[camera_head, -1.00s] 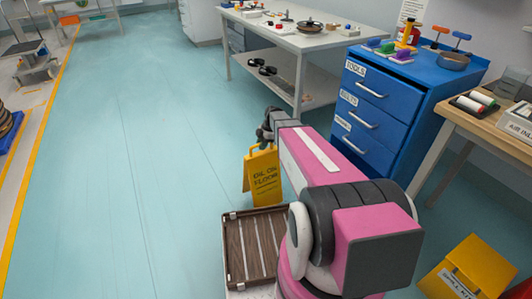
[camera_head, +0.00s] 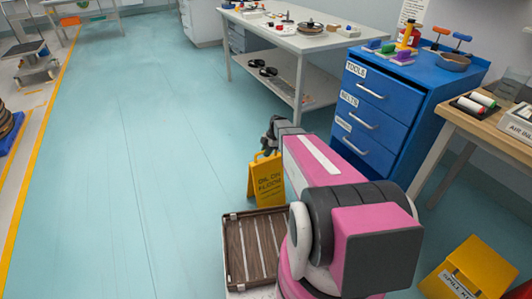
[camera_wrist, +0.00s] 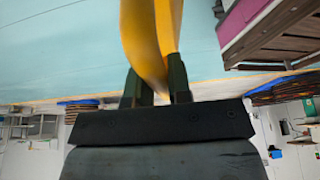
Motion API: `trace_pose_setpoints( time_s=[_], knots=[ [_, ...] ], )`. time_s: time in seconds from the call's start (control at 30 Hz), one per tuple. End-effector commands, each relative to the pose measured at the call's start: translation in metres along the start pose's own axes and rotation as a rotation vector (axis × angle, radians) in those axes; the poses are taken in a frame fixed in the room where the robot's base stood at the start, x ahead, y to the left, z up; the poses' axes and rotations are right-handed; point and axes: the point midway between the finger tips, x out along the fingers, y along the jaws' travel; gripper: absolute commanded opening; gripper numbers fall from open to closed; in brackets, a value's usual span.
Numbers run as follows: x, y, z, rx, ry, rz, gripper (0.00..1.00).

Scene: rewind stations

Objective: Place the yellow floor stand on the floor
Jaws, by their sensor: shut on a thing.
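The yellow floor stand (camera_head: 267,180) with the words "OIL ON FLOOR" shows in the head view, just beyond the wooden slatted tray on my body. My gripper (camera_head: 270,143) is at the top of the stand, partly hidden behind my pink arm. In the wrist view my gripper (camera_wrist: 158,88) has its two dark fingers shut on the top of the yellow stand (camera_wrist: 150,35). The stand hangs roughly upright in the head view. I cannot tell whether its lower edge touches the teal floor (camera_head: 140,190).
A blue drawer cabinet (camera_head: 385,110) and a white workbench (camera_head: 290,38) stand to the right. A yellow spill kit box (camera_head: 470,270) sits at the lower right. The floor to the left is clear up to a yellow line (camera_head: 38,110).

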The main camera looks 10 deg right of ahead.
Motion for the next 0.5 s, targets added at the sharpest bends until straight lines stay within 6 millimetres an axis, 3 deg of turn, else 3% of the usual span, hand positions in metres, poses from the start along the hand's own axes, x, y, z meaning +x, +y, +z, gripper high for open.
trace_pose_setpoints(
  time_s=[0.07, 0.1, 0.17, 0.5],
  knots=[
    [0.0018, 0.0001, 0.0006, 0.000, 0.001, 0.000, 0.00],
    [0.0019, 0.0000, 0.0008, 0.000, 0.000, 0.000, 0.28],
    [0.0018, 0.0000, 0.0008, 0.000, 0.000, 0.000, 0.44],
    [-0.0009, -0.0002, -0.0005, 0.000, 0.000, 0.000, 0.44]
  ],
)
